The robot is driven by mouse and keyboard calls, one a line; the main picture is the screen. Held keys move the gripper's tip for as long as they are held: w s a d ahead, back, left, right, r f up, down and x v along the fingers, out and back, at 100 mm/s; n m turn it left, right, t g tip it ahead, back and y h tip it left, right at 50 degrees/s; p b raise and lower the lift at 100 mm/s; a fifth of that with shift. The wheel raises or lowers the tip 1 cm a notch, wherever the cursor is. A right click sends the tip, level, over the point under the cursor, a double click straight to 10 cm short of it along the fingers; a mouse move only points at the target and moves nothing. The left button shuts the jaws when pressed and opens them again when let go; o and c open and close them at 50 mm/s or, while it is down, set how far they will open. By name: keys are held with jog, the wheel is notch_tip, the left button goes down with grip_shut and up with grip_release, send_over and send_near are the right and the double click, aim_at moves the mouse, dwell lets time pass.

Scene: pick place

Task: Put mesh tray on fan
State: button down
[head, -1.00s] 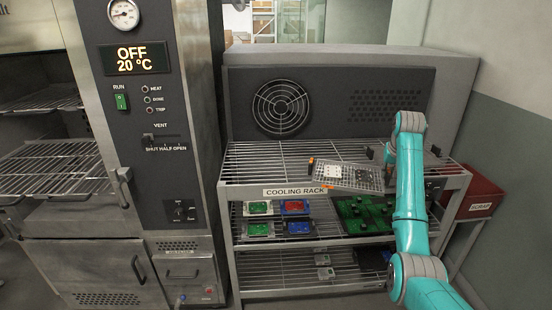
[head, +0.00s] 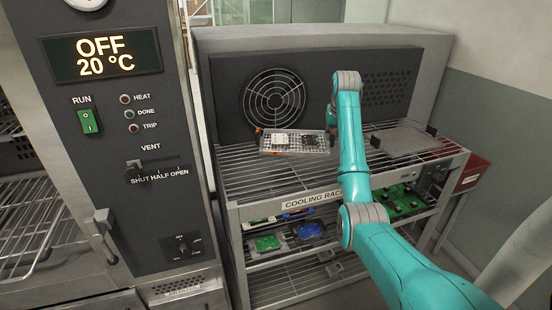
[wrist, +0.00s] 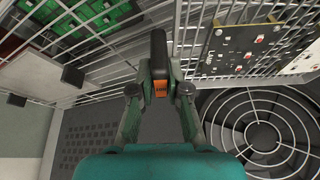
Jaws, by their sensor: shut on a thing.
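The mesh tray (head: 266,148) carries pale parts and a dark board; orange and black grips show at its ends. It hangs in front of the lower part of the fan (head: 275,97), above or at the rack's top shelf; I cannot tell whether it touches. My gripper (head: 331,118) is at the tray's right end, partly hidden by my arm. In the wrist view my gripper (wrist: 158,85) is shut on the tray's black handle with an orange patch. The tray's wire mesh (wrist: 195,45) spreads to the right, and the round fan grille (wrist: 265,130) lies below it.
A flat grey tray (head: 407,139) with dark handles lies on the right of the cooling rack's top shelf (head: 260,185). Circuit boards (head: 400,203) fill the shelf below. The oven panel (head: 115,120) stands left, a red scrap bin (head: 470,172) right. The front left of the top shelf is bare.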

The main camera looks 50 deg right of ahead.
jog(key=shift+w+f, duration=0.15)
jog(key=shift+w, duration=0.05)
notch_tip(320, 180, down, 10)
jog(key=shift+a+r, duration=0.1)
jog(key=shift+r, duration=0.15)
jog(key=shift+f, duration=0.1)
jog(key=c, duration=1.2)
grip_release()
jog(key=shift+o, duration=0.2)
jog(key=v, duration=1.2)
jog(key=shift+s, duration=0.1)
